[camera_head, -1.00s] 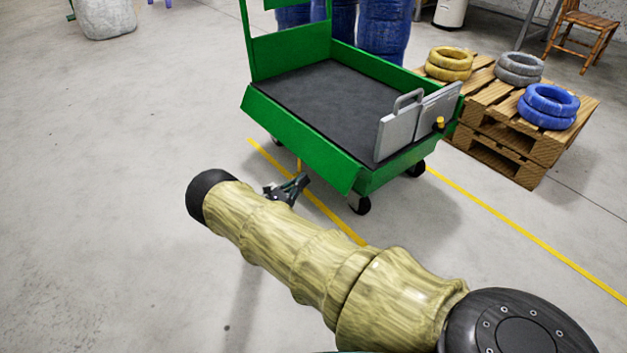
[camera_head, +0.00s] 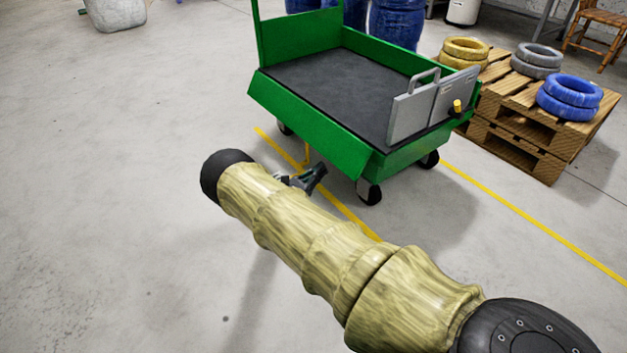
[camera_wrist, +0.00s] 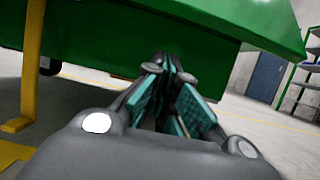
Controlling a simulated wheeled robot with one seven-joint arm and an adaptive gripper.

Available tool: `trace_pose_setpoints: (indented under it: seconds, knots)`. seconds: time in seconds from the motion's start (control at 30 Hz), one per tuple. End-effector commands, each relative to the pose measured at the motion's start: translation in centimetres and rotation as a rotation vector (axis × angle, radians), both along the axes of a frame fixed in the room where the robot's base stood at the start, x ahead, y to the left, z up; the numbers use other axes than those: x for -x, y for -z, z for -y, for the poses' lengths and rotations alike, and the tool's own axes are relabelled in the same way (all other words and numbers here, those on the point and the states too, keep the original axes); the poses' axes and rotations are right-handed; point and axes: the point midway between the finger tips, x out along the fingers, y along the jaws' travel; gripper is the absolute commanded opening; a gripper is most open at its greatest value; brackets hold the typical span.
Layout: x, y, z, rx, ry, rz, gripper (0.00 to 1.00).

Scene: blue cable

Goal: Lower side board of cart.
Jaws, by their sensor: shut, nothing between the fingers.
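The green cart (camera_head: 345,152) stands ahead with a dark deck (camera_head: 335,85). Its near long side board (camera_head: 305,122) slants outward and down from the deck edge. In the wrist view a green panel (camera_wrist: 110,32) of the cart fills the top. My gripper (camera_head: 318,171) is just outside and below the board, near its lower edge. In the wrist view my gripper (camera_wrist: 172,65) has its fingertips together with nothing between them, under the green panel. I cannot tell whether the tips touch the board.
A yellow upright piece (camera_wrist: 31,65) is left of my gripper. Pallets (camera_head: 520,140) with blue tires (camera_head: 568,97) stand to the right. Blue barrels (camera_head: 398,25) are behind.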

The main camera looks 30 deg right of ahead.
Motion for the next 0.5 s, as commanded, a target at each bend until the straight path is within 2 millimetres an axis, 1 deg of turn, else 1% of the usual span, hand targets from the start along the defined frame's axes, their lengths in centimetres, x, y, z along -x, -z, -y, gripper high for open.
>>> trace_pose_setpoints:
  seconds: [0.03,0.3,0.33,0.5]
  knots:
    - [0.0,0.0,0.9,0.0,0.003,0.002,0.0]
    - [-0.3,-1.6,5.1,0.0,0.004,0.001,0.0]
    - [-0.4,-1.8,4.4,-0.002,0.001,0.001,0.0]
    - [-0.2,-2.6,2.9,-0.002,0.001,0.001,0.0]
